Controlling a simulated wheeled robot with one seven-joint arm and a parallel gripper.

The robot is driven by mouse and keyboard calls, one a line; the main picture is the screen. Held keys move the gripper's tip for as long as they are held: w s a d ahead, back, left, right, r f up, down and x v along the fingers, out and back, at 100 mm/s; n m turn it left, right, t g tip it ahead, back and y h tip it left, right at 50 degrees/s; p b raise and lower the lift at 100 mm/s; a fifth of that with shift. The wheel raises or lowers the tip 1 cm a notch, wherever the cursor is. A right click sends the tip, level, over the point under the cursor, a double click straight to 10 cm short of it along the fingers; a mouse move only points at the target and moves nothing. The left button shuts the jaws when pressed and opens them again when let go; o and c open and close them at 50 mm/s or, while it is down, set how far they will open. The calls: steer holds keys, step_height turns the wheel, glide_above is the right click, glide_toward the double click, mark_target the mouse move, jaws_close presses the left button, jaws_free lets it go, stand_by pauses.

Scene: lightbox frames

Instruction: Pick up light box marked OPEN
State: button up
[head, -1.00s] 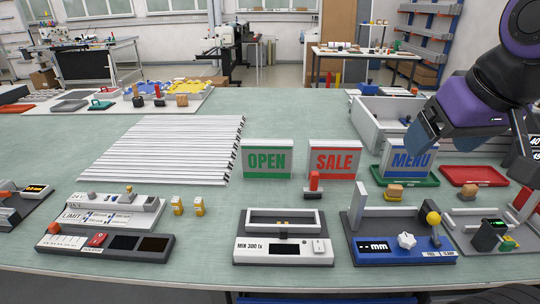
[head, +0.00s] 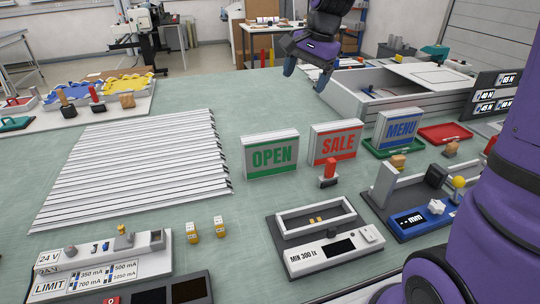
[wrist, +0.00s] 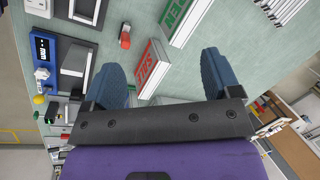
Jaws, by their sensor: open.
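The light box marked OPEN (head: 270,155) stands upright on the green table, white with green letters and a green base strip. It also shows in the wrist view (wrist: 180,20), at the top edge and partly cut off. The SALE light box (head: 336,142) stands just right of it, and the MENU light box (head: 398,129) further right. My gripper (head: 308,72) is open and empty, above and behind the SALE box in the head view. In the wrist view its two blue fingers (wrist: 165,75) are spread, with the SALE box (wrist: 152,68) showing between them.
A red-handled stamp-like piece (head: 329,171) stands in front of the SALE box. A MIN 300 lx tester (head: 325,243) is nearer. White strips (head: 135,165) lie to the left. A large open-topped box (head: 385,88) stands behind. Table between strips and gripper is clear.

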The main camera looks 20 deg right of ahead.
steer(key=w+f+m+g+y, duration=0.1)
steer(key=w+f+m, duration=0.3)
steer(key=w+f, duration=0.45)
steer(key=m+g+y, duration=0.1)
steer(key=m, duration=0.3)
glide_toward(271, 135)
steer(key=shift+x, duration=0.75)
steer(key=shift+y, duration=0.3)
steer(key=x, duration=0.5)
steer(key=shift+w+a+f, duration=0.1)
steer(key=shift+w+f, duration=0.05)
steer(key=shift+f, duration=0.15)
steer(key=shift+s+x, duration=0.2)
steer(key=shift+x, duration=2.4)
steer(key=shift+f, duration=0.2)
jaws_close()
